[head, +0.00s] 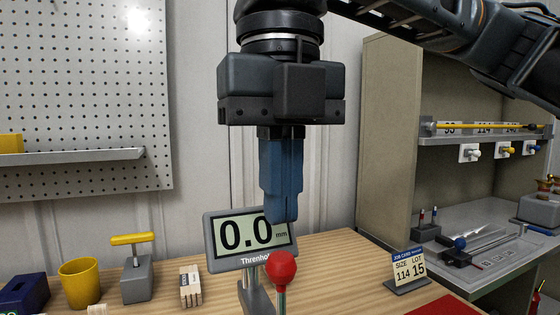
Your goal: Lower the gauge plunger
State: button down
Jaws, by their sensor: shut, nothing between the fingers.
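The gauge display (243,236) stands on the wooden table and reads 0.0 mm, with a label below the number that is partly covered. In front of it is a red ball knob (281,268) on a thin metal rod, which looks like the gauge plunger. The rod's lower end is cut off by the bottom of the picture. My gripper (283,220) points straight down with its blue fingers closed and empty. Its tips appear above the red knob and overlap the right part of the display. I cannot tell the exact depth gap between tips and knob.
On the table at left are a yellow cup (80,284), a grey block with a yellow T-handle (137,275), a small wooden bundle (190,286) and a dark blue box (24,296). At right are a job card (408,268), a red mat (446,306) and a shelf unit (392,140).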

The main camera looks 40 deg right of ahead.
aim_at(280, 255)
jog(key=shift+f+b, duration=0.4)
jog(key=shift+f, duration=1.15)
jog(key=shift+f, duration=0.1)
jog(key=f+b, duration=0.1)
jog(key=b, duration=0.1)
jog(key=shift+f+b, duration=0.2)
jog(key=shift+b, duration=0.15)
jog(key=shift+r, duration=0.1)
notch_tip(280, 255, up, 14)
jog(key=p, duration=0.8)
